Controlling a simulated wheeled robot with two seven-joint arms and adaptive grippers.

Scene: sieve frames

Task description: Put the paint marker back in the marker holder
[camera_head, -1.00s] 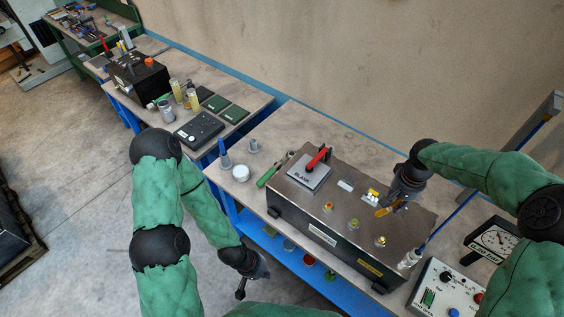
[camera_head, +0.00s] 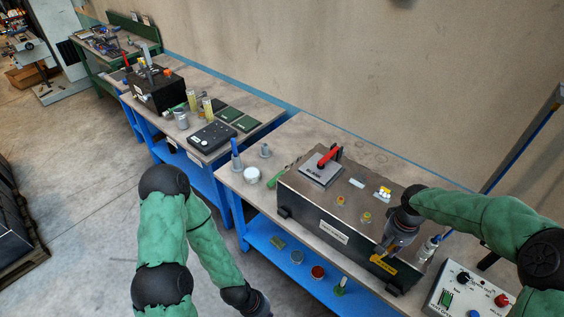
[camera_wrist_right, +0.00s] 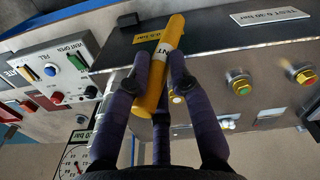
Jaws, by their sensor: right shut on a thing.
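The yellow paint marker (camera_wrist_right: 158,70) is in the fingers of my right gripper (camera_wrist_right: 160,82), which is shut on it. In the wrist view it is tilted and runs past the fingertips at its far end. In the head view my right gripper (camera_head: 388,248) is over the front right edge of the dark metal test box (camera_head: 325,225), and little of the marker shows. I cannot pick out the marker holder with certainty. My left gripper (camera_head: 262,304) is low at the bottom edge of the head view, its fingers cut off.
The box top carries coloured buttons and a grey plate (camera_head: 320,167) with a red handle. A clear bottle (camera_head: 428,247) stands close right of my right gripper. A control panel (camera_head: 462,290) is further right. A blue shelf (camera_head: 320,265) with jars lies below.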

